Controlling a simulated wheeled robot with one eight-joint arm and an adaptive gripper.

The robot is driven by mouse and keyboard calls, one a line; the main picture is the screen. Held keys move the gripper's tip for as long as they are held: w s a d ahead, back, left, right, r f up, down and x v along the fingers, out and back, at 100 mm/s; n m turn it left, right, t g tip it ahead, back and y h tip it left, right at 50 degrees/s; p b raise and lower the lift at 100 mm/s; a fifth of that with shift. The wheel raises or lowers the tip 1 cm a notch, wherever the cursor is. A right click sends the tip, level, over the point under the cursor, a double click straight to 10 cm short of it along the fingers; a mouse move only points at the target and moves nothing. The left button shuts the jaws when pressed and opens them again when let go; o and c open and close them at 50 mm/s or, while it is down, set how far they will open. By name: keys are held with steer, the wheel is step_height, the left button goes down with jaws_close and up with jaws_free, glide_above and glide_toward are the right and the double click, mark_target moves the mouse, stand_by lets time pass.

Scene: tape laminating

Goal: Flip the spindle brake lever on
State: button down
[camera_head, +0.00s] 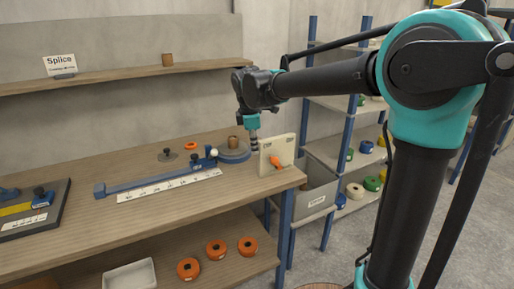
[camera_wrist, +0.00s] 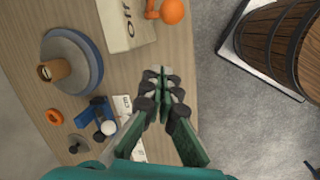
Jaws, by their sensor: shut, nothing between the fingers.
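The spindle brake lever (camera_head: 275,161) is orange, on the front of a cream panel (camera_head: 283,148) at the right end of the workbench. In the wrist view the orange lever (camera_wrist: 170,11) ends in a round knob at the top edge. The panel (camera_wrist: 117,32) there bears the word "Off"; any other marking is out of view. My gripper (camera_head: 255,148) points down beside the panel's left side in the head view. Its closed fingertips (camera_wrist: 163,76) are empty and apart from the lever in the wrist view. Which position the lever is in is hard to tell.
A blue-grey spindle disc (camera_head: 233,153) with a wooden core stands left of the panel. A blue rail with a white-knobbed slider (camera_head: 212,153) and a ruler strip (camera_head: 170,186) lies further left. The bench's edge is close by the panel. A barrel (camera_wrist: 285,45) stands on the floor.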

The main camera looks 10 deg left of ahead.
mark_target(276, 164)
steer(key=x, duration=0.7)
steer(key=shift+w+d+r, duration=0.1)
steer(key=shift+d+r, duration=0.1)
steer(key=shift+d, duration=0.4)
steer(key=shift+w+d+r, duration=0.1)
steer(key=shift+d+r, duration=0.1)
steer(key=shift+d, duration=0.45)
steer(key=shift+w+d+r, duration=0.1)
steer(key=shift+d+r, duration=0.1)
steer(key=shift+d, duration=0.4)
steer(key=shift+w+d+r+y, duration=0.1)
steer(key=shift+d+r+y, duration=0.1)
steer(key=shift+y, duration=0.1)
